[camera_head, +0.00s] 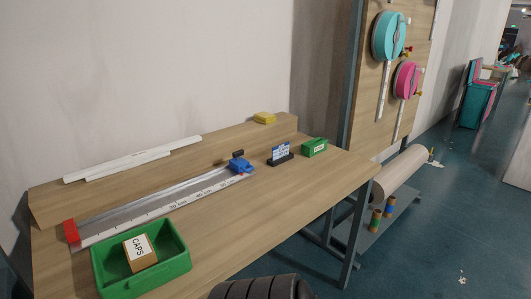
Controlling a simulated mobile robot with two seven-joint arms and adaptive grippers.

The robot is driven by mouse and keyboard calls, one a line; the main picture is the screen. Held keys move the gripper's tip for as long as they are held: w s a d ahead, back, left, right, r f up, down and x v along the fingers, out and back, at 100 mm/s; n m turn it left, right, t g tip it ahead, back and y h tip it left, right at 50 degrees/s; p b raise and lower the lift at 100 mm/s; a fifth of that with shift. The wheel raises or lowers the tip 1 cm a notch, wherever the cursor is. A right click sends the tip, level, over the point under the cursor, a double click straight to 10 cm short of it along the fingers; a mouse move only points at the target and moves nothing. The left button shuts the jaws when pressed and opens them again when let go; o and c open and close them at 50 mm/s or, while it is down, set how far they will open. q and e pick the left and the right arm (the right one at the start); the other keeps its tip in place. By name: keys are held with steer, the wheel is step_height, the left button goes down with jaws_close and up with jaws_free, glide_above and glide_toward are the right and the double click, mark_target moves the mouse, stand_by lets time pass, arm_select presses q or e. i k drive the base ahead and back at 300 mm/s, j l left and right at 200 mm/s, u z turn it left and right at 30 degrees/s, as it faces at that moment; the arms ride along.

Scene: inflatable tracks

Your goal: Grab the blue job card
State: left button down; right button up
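The blue job card (281,150) stands upright in a small black holder (281,160) on the wooden workbench (240,220), toward its right end. It has a blue face with light markings, too small to read. Neither of my grippers can be made out in the head view. A dark ribbed rounded part shows at the bottom edge, but I cannot tell which part it is.
A green box (315,147) stands just right of the card; a blue clamp-like piece (240,165) sits left on the metal ruler track (160,205). A green tray (178,270) holds a CAPS box (140,252). A yellow block (264,118) lies on the rear ledge. Bench front is clear.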

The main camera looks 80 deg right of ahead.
mark_target(282, 150)
steer(key=z, duration=2.85)
steer(key=i+l, duration=0.05)
